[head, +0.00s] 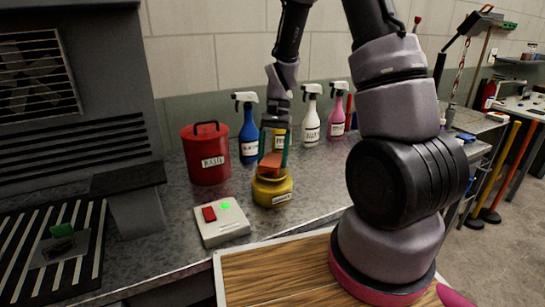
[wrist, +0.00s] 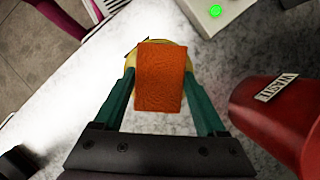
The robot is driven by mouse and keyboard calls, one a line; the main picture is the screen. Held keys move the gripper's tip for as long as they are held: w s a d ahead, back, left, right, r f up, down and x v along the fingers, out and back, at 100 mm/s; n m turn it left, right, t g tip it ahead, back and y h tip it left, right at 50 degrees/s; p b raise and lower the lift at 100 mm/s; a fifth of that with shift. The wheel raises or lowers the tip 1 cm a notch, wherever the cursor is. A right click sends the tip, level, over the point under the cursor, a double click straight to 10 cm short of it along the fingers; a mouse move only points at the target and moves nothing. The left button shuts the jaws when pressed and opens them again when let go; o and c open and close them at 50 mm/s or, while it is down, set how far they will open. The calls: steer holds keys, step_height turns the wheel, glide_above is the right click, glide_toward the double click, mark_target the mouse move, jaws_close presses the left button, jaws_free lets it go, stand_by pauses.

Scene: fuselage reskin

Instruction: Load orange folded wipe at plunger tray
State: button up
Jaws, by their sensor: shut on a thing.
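The orange folded wipe (head: 270,163) is held in my gripper (head: 274,155) just above the yellow plunger can (head: 272,192) on the metal bench. In the wrist view the wipe (wrist: 160,78) lies between the two green fingers of my gripper (wrist: 160,92). The gripper is shut on it. The yellow can's rim (wrist: 130,60) shows behind the wipe, and most of the can's top is hidden by it. I cannot tell whether the wipe touches the can.
A red waste can (head: 206,160) stands left of the yellow can and also shows in the wrist view (wrist: 270,120). Spray bottles, blue (head: 248,135), white (head: 310,120) and pink (head: 337,115), stand behind. A switch box (head: 222,222) with a green light sits in front.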

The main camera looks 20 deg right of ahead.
mark_target(273, 159)
steer(key=shift+f, duration=0.8)
stand_by(0.7)
stand_by(0.5)
steer(key=shift+r, duration=3.5)
steer(key=shift+s, duration=0.1)
